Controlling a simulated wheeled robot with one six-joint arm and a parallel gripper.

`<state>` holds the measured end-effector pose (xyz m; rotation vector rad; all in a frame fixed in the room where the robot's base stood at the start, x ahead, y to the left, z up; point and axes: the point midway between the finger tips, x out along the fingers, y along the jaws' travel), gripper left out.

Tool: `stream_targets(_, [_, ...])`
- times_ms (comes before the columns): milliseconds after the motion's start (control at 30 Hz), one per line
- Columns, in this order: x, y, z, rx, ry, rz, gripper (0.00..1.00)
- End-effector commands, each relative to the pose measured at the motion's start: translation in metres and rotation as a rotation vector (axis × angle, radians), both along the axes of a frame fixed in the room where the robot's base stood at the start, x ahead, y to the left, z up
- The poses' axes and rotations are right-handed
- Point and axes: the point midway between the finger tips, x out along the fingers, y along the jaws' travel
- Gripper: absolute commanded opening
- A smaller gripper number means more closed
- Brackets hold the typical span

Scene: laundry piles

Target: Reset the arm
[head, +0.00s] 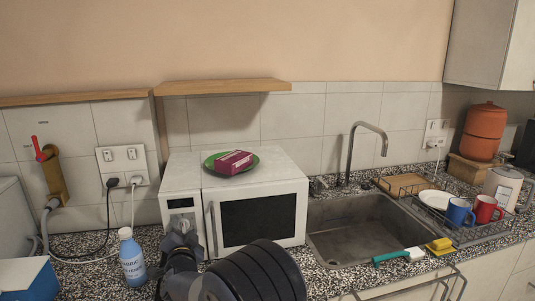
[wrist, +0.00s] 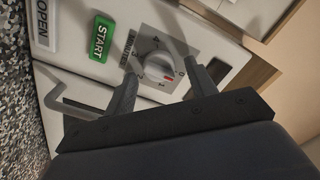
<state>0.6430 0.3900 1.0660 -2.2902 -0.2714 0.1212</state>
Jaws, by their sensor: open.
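In the head view my arm reaches up from the bottom centre, and my gripper (head: 180,228) is in front of the left side of the white microwave (head: 262,180). In the wrist view my gripper (wrist: 160,80) is open, its two fingers apart on either side of the grey timer dial (wrist: 161,67). I cannot tell whether the fingers touch the dial. A green START button (wrist: 103,38) and an OPEN label (wrist: 42,24) show beside it. The microwave door looks shut.
A blue-and-white bottle (head: 132,258) stands close left of my gripper. A green plate (head: 230,160) with a pink box (head: 234,162) lies on the microwave. A sink (head: 365,233), a tap (head: 352,150) and a dish rack (head: 480,232) with mugs are to the right.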

Motion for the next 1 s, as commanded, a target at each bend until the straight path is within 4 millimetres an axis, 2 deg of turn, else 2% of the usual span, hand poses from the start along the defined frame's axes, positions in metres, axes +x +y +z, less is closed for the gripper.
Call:
stream_targets(267, [0.0,-0.001,0.0,0.209,0.05,0.0,0.53])
stream_targets(400, [-0.023,-0.005,-0.002,0.206,0.049,0.001,0.53])
stream_targets(600, [-0.045,-0.011,-0.002,0.205,0.05,0.001,0.53])
stream_targets(767, [-0.053,-0.013,-0.001,0.204,0.049,0.0,0.53])
stream_targets(1000, [-0.054,-0.013,-0.001,0.203,0.049,0.0,0.53])
